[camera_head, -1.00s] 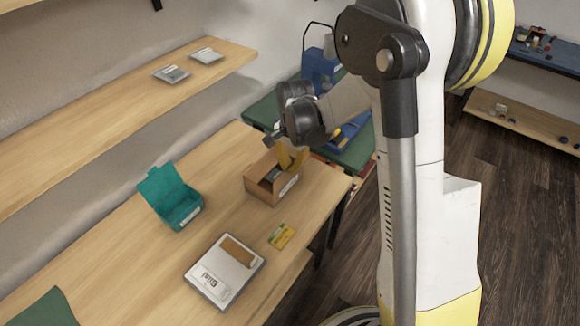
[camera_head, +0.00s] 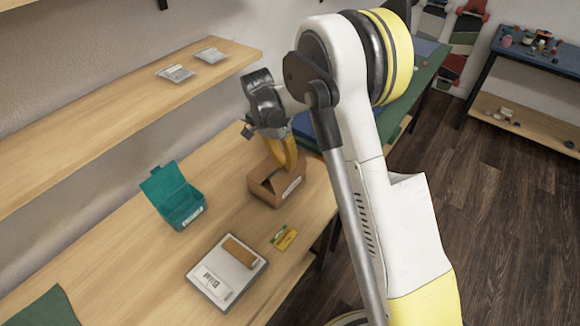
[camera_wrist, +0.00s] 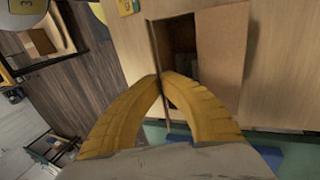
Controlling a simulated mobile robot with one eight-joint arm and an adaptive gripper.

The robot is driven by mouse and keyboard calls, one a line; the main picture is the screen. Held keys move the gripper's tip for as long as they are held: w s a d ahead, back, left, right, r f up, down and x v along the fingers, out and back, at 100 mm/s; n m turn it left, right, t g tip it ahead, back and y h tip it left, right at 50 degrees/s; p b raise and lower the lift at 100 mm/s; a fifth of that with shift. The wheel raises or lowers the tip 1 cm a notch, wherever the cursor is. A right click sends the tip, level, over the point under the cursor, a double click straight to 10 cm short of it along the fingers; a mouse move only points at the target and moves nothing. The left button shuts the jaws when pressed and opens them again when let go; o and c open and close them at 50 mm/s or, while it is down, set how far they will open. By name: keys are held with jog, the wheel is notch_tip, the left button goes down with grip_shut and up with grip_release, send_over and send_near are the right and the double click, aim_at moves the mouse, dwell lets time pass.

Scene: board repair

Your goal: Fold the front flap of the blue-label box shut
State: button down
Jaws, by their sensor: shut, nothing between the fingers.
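The brown cardboard box (camera_head: 278,192) stands on the wooden table, a small pale label (camera_head: 292,187) on its right side; its colour is unclear. In the head view its top is partly covered by brown flaps, with a dark gap at the left. In the wrist view one flap (camera_wrist: 222,50) lies broad and flat at the right of the dark opening (camera_wrist: 182,42). Another flap (camera_wrist: 153,44) shows nearly edge-on at the left. My gripper (camera_wrist: 162,76) is shut and empty, its yellow fingertips at the edge-on flap's lower end; contact is unclear. It also shows above the box (camera_head: 289,167).
An open teal box (camera_head: 180,207) stands to the left. A scale (camera_head: 213,283) with a brown piece (camera_head: 239,252) on it and a yellow-green card (camera_head: 284,238) lie nearer. A wall shelf (camera_head: 120,110) runs along the left. Bare table lies between them.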

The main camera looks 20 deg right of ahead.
jog(key=shift+w+a+f+g+h, duration=0.15)
jog(key=shift+w+g+h, duration=0.05)
jog(key=shift+g+h, duration=0.25)
dwell(0.3)
jog(key=c, duration=1.7)
grip_release()
jog(key=v, duration=1.2)
jog(key=shift+w, duration=0.2)
